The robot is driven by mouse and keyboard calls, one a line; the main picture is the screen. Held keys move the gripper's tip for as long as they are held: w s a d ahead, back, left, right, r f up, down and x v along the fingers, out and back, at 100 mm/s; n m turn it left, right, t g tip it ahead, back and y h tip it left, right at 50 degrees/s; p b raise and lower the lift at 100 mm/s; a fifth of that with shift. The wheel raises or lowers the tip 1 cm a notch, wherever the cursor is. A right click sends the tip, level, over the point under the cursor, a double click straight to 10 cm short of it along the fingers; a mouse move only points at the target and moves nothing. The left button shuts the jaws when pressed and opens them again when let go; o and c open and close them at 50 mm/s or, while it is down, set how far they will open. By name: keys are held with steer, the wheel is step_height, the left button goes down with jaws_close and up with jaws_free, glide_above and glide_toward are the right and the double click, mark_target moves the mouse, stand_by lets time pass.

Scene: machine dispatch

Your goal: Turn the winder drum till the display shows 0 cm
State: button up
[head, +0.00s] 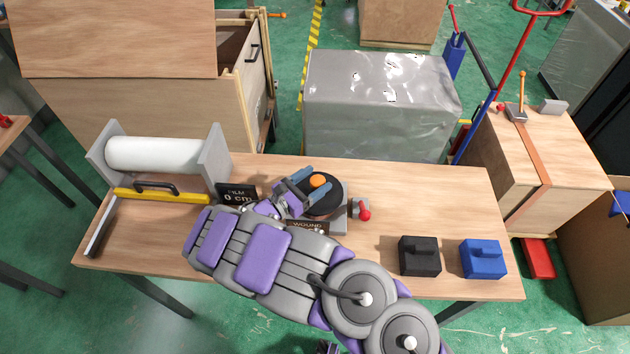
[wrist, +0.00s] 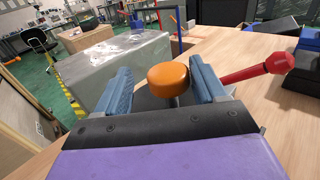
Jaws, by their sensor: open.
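The winder drum is a dark disc (head: 325,200) on a grey base on the table, with an orange knob (head: 317,181) on top. The display (head: 237,194) is a black plate that reads "FILM 0 cm". A plate (head: 307,227) marked "WOUND" stands in front of the winder, partly covered by my arm. My gripper (head: 306,183) is open at the knob. In the wrist view the orange knob (wrist: 168,79) sits between the two blue fingers, with a gap visible on each side. The drum is mostly hidden there.
A red-tipped lever (head: 363,211) sticks out right of the winder; it also shows in the wrist view (wrist: 278,63). A white film roll (head: 154,155) with a yellow bar (head: 162,195) is at left. Black (head: 419,257) and blue (head: 483,259) blocks stand at right. A wrapped grey crate (head: 380,105) is behind.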

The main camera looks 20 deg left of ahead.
steer(key=shift+w, duration=0.15)
steer(key=shift+d+r, duration=0.2)
steer(key=shift+d, duration=0.75)
steer(key=shift+c, duration=1.3)
steer(key=shift+a+f, duration=0.15)
steer(key=shift+a, duration=0.4)
steer(key=c, duration=0.5)
steer(key=shift+r, duration=0.25)
jaws_close()
